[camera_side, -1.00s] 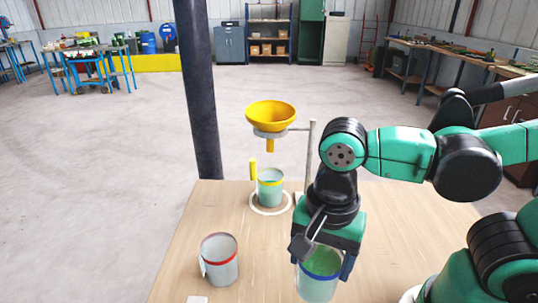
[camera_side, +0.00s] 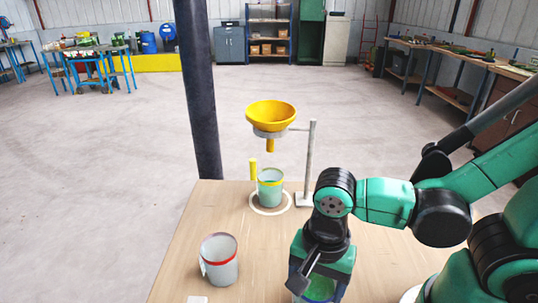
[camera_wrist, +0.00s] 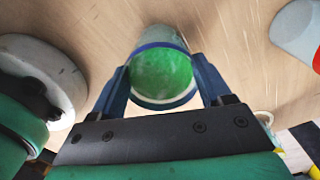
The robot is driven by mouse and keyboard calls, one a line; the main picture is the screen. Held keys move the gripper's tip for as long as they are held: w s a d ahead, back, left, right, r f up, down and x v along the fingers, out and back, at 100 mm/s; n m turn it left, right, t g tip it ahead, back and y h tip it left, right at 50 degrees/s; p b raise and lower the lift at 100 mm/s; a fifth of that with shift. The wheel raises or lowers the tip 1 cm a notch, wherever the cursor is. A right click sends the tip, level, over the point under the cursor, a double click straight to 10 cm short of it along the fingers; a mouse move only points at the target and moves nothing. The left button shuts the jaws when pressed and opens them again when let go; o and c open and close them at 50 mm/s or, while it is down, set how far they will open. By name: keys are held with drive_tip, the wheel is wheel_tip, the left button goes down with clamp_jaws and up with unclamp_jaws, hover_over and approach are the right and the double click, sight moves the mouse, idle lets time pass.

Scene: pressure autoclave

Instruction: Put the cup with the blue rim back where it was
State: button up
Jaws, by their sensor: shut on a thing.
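The blue-rimmed cup (camera_wrist: 150,45) holds something green (camera_wrist: 162,75) and sits between the two blue fingers of my gripper (camera_wrist: 161,68) in the wrist view. The fingers are shut on its sides. In the side view my gripper (camera_side: 319,284) is at the bottom edge of the picture, and only a small green part of the cup's inside shows, the rest being hidden or cut off. I cannot tell whether the cup touches the table.
Behind, a yellow-rimmed cup (camera_side: 270,190) stands on a white ring under a yellow funnel (camera_side: 270,115) on a stand (camera_side: 308,165). The table between the cups is bare.

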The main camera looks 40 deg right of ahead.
drive_tip(key=o, duration=1.4)
drive_tip(key=shift+f, duration=0.15)
wheel_tip(320, 180, up, 12)
drive_tip(key=shift+w+d+f+n+t, duration=0.5)
drive_tip(key=shift+w+d+n+t, duration=0.8)
drive_tip(key=shift+n, duration=0.95)
drive_tip(key=shift+w+d+f+n+t, duration=0.45)
drive_tip(key=shift+w+d+n+t, duration=0.6)
drive_tip(key=shift+w+d+n, duration=0.9)
drive_tip(key=shift+w+d+f+n+t, duration=0.5)
drive_tip(key=shift+w+d+n+t, duration=0.6)
drive_tip(key=shift+n, duration=1.5)
